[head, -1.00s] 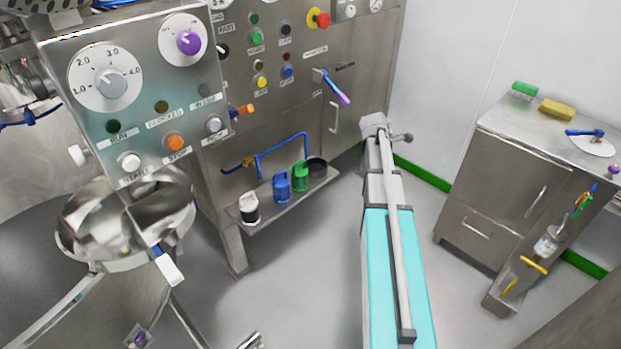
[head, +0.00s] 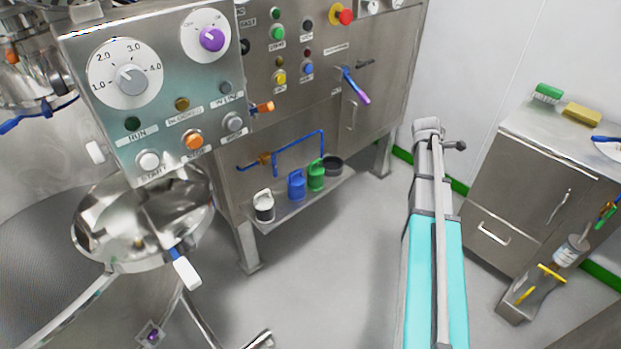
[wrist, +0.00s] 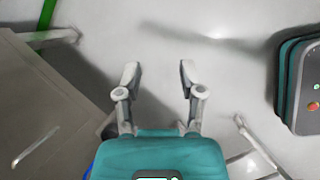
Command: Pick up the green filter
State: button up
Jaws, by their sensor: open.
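A green canister (head: 316,176), which looks like the green filter, stands upright on a low steel shelf (head: 285,204) in the head view. A blue canister (head: 297,186) stands just left of it, and a dark round container (head: 333,164) is just right of it. My gripper (wrist: 159,72) shows in the wrist view with its two fingers spread wide, empty, above bare grey floor. The canister is not in the wrist view.
A white canister (head: 264,206) stands at the shelf's left end. A blue pipe (head: 300,146) runs behind the canisters. A steel cabinet (head: 515,200) at right carries a green block (head: 549,92) and a yellow block (head: 582,114). Open floor (head: 330,260) lies before the shelf.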

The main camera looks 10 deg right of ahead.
jog(key=shift+o, duration=0.2)
jog(key=shift+o, duration=0.3)
jog(key=s+a+m+y, duration=0.1)
jog(key=s+a+m, duration=0.4)
jog(key=a, duration=0.7)
jog(key=s+a+f+m+y, duration=0.1)
jog(key=s+a+m, duration=0.4)
jog(key=a, duration=0.7)
jog(key=s+a+m+g+y, duration=0.1)
jog(key=s+a+m, duration=0.3)
jog(key=a, duration=0.9)
jog(key=shift+s+f+m+y, duration=0.4)
jog(key=shift+s+y, duration=0.25)
jog(key=shift+y, duration=0.25)
